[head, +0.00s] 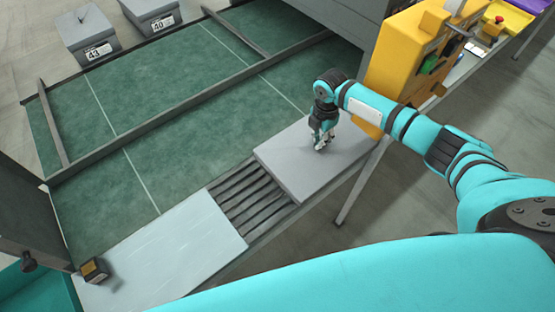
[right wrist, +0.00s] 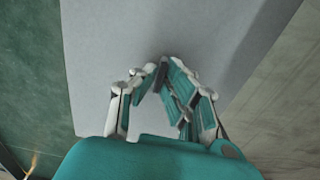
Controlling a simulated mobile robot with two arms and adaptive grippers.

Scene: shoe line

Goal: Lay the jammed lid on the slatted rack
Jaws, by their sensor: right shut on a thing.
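The lid (head: 300,172) is a flat grey panel over the right end of the slatted rack (head: 250,198). The left part of the dark slats is bare. I cannot tell whether the lid rests fully on the slats or sits just above them. My right gripper (head: 321,144) points down at the middle of the lid and is shut on it; its fingers hide the gripped spot. In the right wrist view the gripper's fingers (right wrist: 160,68) converge over the pale lid (right wrist: 200,30). My left gripper is not in view.
A green conveyor bed (head: 160,90) with dark guide rails runs behind the rack. A pale plate (head: 170,255) lies left of the slats, with a small dark block (head: 95,270) on its corner. Grey boxes marked 43 (head: 86,30) and 40 (head: 150,10) stand behind. A yellow machine (head: 405,60) stands right.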

